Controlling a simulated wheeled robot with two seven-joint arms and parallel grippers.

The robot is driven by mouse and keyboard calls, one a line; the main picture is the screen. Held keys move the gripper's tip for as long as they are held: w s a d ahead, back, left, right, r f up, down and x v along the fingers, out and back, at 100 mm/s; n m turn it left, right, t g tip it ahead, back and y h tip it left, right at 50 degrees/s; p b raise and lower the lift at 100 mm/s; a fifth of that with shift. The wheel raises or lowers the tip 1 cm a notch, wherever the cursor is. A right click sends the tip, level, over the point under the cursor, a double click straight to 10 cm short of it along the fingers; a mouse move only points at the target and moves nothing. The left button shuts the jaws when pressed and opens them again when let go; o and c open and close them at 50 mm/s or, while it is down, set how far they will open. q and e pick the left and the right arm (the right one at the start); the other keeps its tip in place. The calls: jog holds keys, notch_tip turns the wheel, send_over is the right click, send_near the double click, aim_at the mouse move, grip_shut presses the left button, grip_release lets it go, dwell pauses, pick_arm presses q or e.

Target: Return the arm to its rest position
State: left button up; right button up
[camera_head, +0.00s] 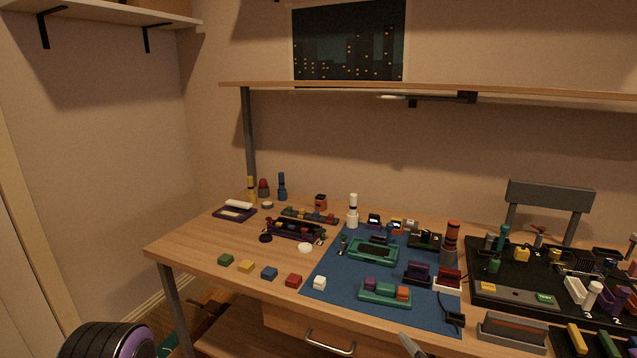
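Neither arm can be made out clearly in the head view. A small grey, slanted tip (412,345) juts up from the bottom edge, right of centre, against the front edge of the workbench. It may be part of one of my grippers, but too little shows to tell whether it is open or shut. A black, rounded shape with a purple ring (112,342) is cut off at the bottom left, and I cannot tell what it belongs to. No gripper is seen at any object on the bench.
The wooden workbench (200,253) holds a blue mat (330,284) with a green tray (385,293) of blocks. Coloured cubes line the front left. A crowded black board (480,288) is at right. A shelf (300,86) spans above. A drawer handle (330,344) projects below.

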jog(key=s+d+f+n+g+h, duration=0.1)
jog(key=s+d+f+n+g, duration=0.15)
jog(key=s+f+n, duration=0.5)
jog(key=s+d+f+n+g+h, duration=0.1)
jog(key=s+d+f+n+g, duration=0.2)
jog(key=f, duration=0.8)
jog(key=s+d+f+n+g+h, duration=0.2)
jog(key=s+d+f, duration=0.3)
jog(key=s, duration=0.3)
jog(key=s+d+f+n+g+h, duration=0.2)
jog(key=s+d+f+n+g, duration=0.1)
jog(key=s, duration=0.6)
jog(key=shift+s+d+f+n+g, duration=0.35)
jog(key=shift+d+f+n, duration=0.55)
jog(key=shift+n, duration=0.25)
